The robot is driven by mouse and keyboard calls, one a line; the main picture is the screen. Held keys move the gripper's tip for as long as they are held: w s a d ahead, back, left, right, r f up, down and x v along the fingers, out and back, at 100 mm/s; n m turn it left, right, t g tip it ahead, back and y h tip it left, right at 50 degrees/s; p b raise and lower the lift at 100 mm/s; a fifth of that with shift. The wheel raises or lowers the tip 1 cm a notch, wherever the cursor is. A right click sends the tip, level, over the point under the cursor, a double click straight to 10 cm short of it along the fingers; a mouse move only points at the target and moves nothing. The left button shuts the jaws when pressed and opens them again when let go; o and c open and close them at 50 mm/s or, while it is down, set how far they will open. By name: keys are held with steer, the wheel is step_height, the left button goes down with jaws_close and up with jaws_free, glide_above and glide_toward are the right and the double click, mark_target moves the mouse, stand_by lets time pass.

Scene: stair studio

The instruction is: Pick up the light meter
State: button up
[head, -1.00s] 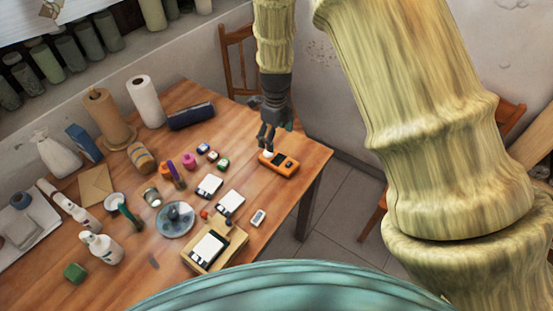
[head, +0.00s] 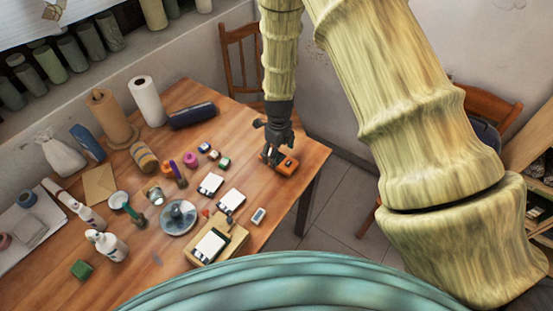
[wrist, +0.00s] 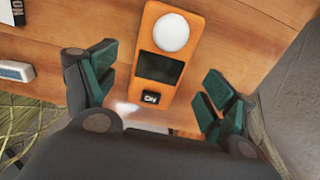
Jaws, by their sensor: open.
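My gripper (wrist: 153,98) is open, with green-padded fingers on either side of the meter's lower half in the wrist view. The fingers look apart from the meter on both sides. In the head view my gripper (head: 271,157) is right over the meter, pointing down.
A small white device (head: 258,216) lies in front. A dark blue roll (head: 192,115) lies behind left. The table's right edge is close to the meter.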

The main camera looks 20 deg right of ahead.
steer(key=shift+f+p, duration=0.3)
steer(key=shift+f, duration=0.95)
steer(key=c, duration=1.3)
steer(key=shift+o, duration=0.2)
steer(key=shift+r, duration=0.1)
steer(key=shift+r+b, duration=0.75)
steer(key=shift+r, duration=0.35)
steer(key=s+a+r+b, duration=0.1)
steer(key=s, duration=0.4)
steer(key=s+a+b, duration=0.1)
steer(key=s+b, duration=0.1)
steer(key=s, duration=0.3)
steer(key=s+a+r+b, duration=0.1)
steer(key=s+a+b, duration=0.1)
steer(key=s, duration=0.3)
steer(key=shift+s+r, duration=0.25)
steer(key=shift+r, duration=0.05)
